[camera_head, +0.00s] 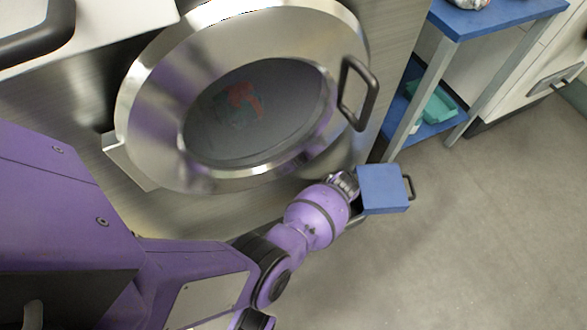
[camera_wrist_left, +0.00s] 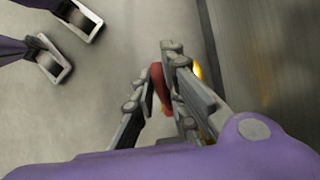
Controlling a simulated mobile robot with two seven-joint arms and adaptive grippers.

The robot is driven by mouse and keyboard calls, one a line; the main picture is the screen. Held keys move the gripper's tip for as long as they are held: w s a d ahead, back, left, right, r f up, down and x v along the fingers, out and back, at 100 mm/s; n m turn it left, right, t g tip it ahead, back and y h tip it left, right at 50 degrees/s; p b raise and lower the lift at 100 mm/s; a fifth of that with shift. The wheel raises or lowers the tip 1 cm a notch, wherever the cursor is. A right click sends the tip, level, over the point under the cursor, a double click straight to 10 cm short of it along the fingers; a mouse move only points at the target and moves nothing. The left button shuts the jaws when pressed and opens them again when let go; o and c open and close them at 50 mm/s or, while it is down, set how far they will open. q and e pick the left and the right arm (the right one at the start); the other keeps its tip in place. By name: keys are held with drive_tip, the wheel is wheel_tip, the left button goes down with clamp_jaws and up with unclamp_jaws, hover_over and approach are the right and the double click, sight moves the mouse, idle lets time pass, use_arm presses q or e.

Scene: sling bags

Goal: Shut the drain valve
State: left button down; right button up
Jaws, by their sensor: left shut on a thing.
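The drain valve shows in the left wrist view as a red lever handle (camera_wrist_left: 157,82), with a bit of yellow, brass-like metal (camera_wrist_left: 197,70) behind the finger. My left gripper (camera_wrist_left: 160,92) has its fingers on both sides of the red handle and is shut on it. In the head view my left gripper (camera_head: 345,184) is low at the front of the steel machine, below its round door (camera_head: 145,95). The valve is hidden there by my gripper and arm. How far the lever is turned cannot be told. My right gripper is not in view.
A blue box (camera_head: 384,188) with a dark handle is just right of my left gripper. The round door has a dark handle (camera_head: 358,95) and colored cloth behind its glass. A blue-topped table (camera_head: 490,18) stands at upper right. The grey floor (camera_head: 500,240) at right is clear.

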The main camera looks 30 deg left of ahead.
use_arm(q)
drive_tip(key=shift+w+d+r+g, duration=0.1)
drive_tip(key=shift+w+g, duration=0.05)
drive_tip(key=shift+g, duration=0.15)
drive_tip(key=c, duration=1.8)
unclamp_jaws()
drive_tip(key=shift+o, duration=0.2)
drive_tip(key=v, duration=1.2)
drive_tip(key=shift+d, duration=0.3)
drive_tip(key=shift+w, duration=0.15)
